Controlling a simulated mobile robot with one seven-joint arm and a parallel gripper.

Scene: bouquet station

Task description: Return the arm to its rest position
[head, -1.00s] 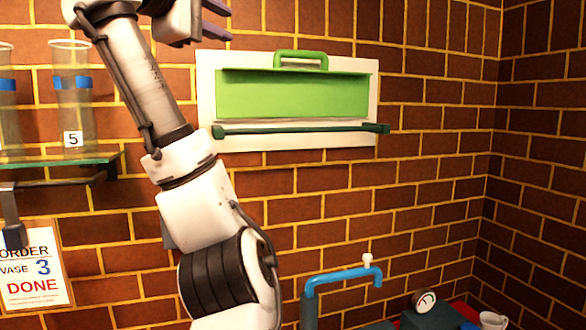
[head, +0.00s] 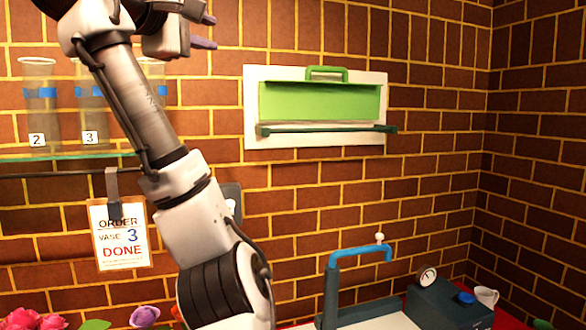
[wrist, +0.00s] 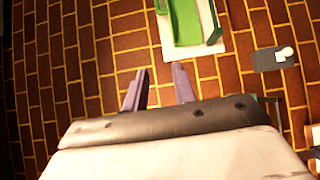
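My arm is raised in front of the brick wall in the head view, with its elbow bent near the top left. My gripper (head: 211,32) is at the top of the head view, left of and above the green hatch. In the wrist view my gripper (wrist: 160,80) shows two purple-grey fingers standing apart with nothing between them. The fingers face the brick wall and the white-framed green hatch (wrist: 186,22). The gripper touches nothing that I can see. Part of the gripper body is cut off by the head view's top edge.
Glass vases with blue bands, such as vase 2 (head: 38,105), stand on a glass shelf (head: 60,157) at left. An order sign (head: 119,235) reads vase 3 DONE. A blue tap (head: 358,252), gauge box (head: 440,300) and white mug (head: 487,295) are lower right. Flowers (head: 35,318) show lower left.

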